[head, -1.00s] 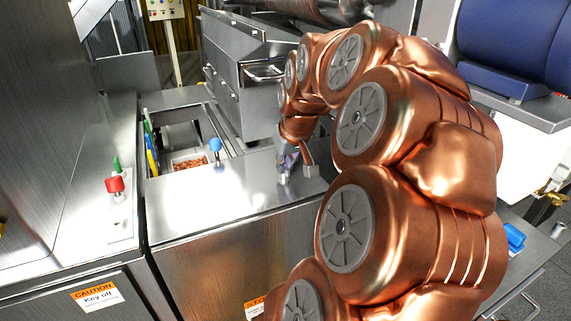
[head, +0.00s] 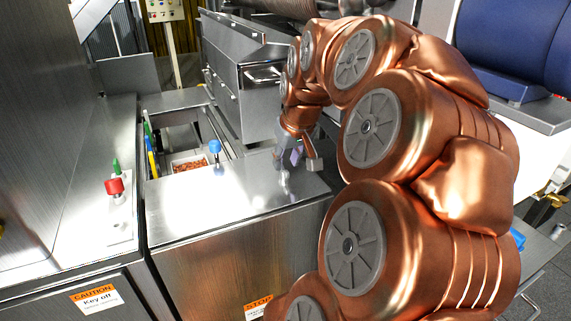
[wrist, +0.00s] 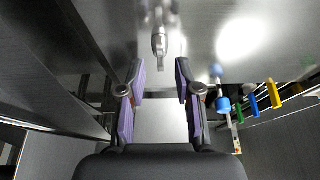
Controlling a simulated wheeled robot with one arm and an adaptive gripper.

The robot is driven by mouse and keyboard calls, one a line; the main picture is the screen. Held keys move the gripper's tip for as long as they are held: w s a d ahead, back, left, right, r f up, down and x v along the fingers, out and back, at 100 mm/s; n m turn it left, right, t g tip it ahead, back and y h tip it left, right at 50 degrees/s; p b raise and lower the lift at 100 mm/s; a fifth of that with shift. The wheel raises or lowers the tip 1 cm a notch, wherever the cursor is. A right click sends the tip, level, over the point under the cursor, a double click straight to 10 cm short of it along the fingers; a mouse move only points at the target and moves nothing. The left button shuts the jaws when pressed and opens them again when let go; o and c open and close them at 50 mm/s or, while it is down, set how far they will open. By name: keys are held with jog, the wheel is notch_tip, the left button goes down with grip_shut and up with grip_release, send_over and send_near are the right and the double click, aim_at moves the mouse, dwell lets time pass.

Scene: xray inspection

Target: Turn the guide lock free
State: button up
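A small upright metal fitting (head: 285,181) stands on the bare steel top near its right end in the head view; it may be the guide lock. In the wrist view a metal fitting with a rounded end (wrist: 159,44) lies ahead, between the lines of the fingers. My gripper (head: 288,160) hangs just above the fitting in the head view. In the wrist view my gripper (wrist: 159,68) has its two purple-padded fingers wide apart with nothing between them. The fingertips look short of the fitting; contact is not visible.
A red knob (head: 114,186) is on the left counter. Blue, green and yellow handles (wrist: 273,93) line the opening. A steel cabinet (head: 240,85) stands behind.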

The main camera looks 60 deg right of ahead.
jog(key=v, duration=0.4)
jog(key=shift+s+r, duration=0.1)
jog(key=shift+r, duration=0.25)
dwell(0.3)
jog(key=w+a+f+n+g+y+p, duration=0.1)
jog(key=w+a+n+p, duration=0.15)
jog(key=a, duration=0.85)
jog(key=w+a+f+n+g+y+p, duration=0.1)
jog(key=w+a+n+y+p, duration=0.15)
jog(key=a, duration=0.75)
jog(key=s+a+f+n+g+p, duration=0.1)
jog(key=s+a+f+p, duration=0.1)
jog(key=s+a, duration=0.4)
jog(key=s+a+f+g+p, duration=0.2)
jog(key=s+a+p, duration=0.1)
jog(key=s+a, duration=0.2)
jog(key=shift+s+a+n+g+h, duration=0.3)
jog(key=shift+s+a+n+h, duration=0.15)
jog(key=shift+a, duration=0.5)
